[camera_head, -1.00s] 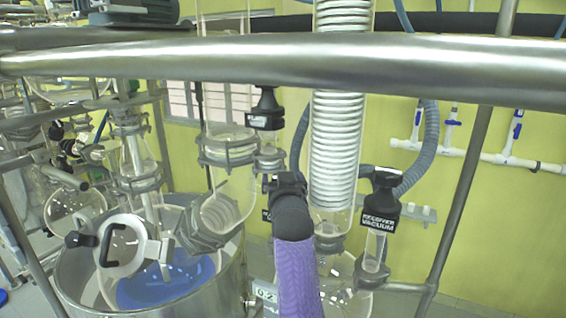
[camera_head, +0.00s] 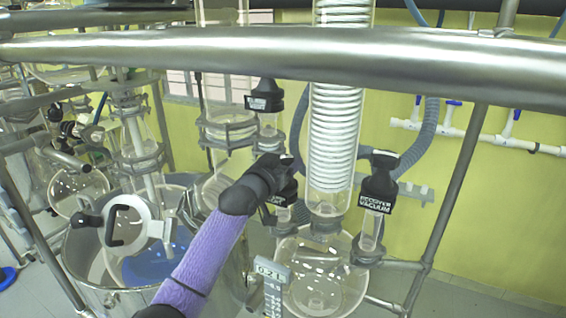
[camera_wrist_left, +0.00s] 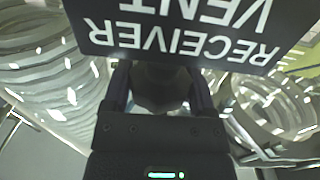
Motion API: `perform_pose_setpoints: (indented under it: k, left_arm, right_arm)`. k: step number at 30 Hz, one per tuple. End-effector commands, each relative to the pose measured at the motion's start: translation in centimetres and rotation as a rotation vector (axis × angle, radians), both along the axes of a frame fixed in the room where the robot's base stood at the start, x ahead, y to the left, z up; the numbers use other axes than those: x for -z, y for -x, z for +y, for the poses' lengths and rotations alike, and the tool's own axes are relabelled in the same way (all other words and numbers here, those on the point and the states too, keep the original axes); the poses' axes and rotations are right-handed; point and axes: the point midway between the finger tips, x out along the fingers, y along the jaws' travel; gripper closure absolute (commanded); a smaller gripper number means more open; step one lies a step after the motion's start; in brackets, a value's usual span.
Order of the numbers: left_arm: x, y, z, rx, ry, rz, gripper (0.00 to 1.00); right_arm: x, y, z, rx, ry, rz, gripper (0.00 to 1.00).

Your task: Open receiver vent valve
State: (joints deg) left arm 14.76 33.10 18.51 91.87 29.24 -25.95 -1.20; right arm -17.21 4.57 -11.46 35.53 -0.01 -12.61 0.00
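The receiver vent valve (camera_head: 286,193) has a black handle with a white-lettered label and stands left of the coiled condenser. In the left wrist view its "RECEIVER VENT" label (camera_wrist_left: 180,25) is large and upside down. My left gripper (camera_head: 278,166) is at the handle and covers part of it in the head view. In the left wrist view the two fingers of my left gripper (camera_wrist_left: 160,90) lie on either side of the dark handle. Whether they press on it cannot be told. My right gripper is not in view.
The receiver vacuum valve (camera_head: 377,188) stands to the right, and another black-handled valve (camera_head: 266,97) is above left. The round glass receiver (camera_head: 325,275) is below. A thick steel rail (camera_head: 300,55) crosses the top. A steel-walled reactor vessel (camera_head: 85,265) is at the left.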

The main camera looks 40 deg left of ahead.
Motion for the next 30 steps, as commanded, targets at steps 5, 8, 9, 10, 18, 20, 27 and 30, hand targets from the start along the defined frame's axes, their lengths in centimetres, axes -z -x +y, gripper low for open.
perform_pose_setpoints:
  k: [5, 8, 9, 10, 18, 20, 27, 30]
  left_arm:
    - [-0.1, 0.0, 0.1, -0.003, -0.001, -0.002, 0.79]
    - [-0.4, 0.0, 0.1, -0.037, 0.004, -0.006, 0.79]
    - [-0.6, 0.0, 0.0, -0.071, 0.007, -0.006, 0.79]
    - [-0.7, 0.0, -0.1, -0.1, 0.01, -0.005, 0.79]
    - [0.4, -0.1, -0.1, -0.461, 0.013, -0.013, 0.79]
    - [0.5, -0.1, 0.0, -0.513, 0.012, -0.012, 0.79]
    - [0.6, 0.0, 0.0, -0.637, 0.006, -0.007, 0.79]
    - [0.6, -0.1, 0.1, -0.671, 0.003, -0.007, 0.79]
  right_arm:
    - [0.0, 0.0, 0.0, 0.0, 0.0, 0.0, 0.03]
    - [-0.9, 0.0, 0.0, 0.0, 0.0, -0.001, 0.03]
    - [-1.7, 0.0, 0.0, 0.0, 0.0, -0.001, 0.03]
    - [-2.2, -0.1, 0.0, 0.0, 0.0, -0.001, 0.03]
    - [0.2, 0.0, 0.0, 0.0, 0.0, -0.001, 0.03]
    - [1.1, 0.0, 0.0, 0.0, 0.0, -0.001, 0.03]
    - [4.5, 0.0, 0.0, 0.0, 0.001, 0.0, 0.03]
    - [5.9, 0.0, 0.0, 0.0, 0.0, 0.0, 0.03]
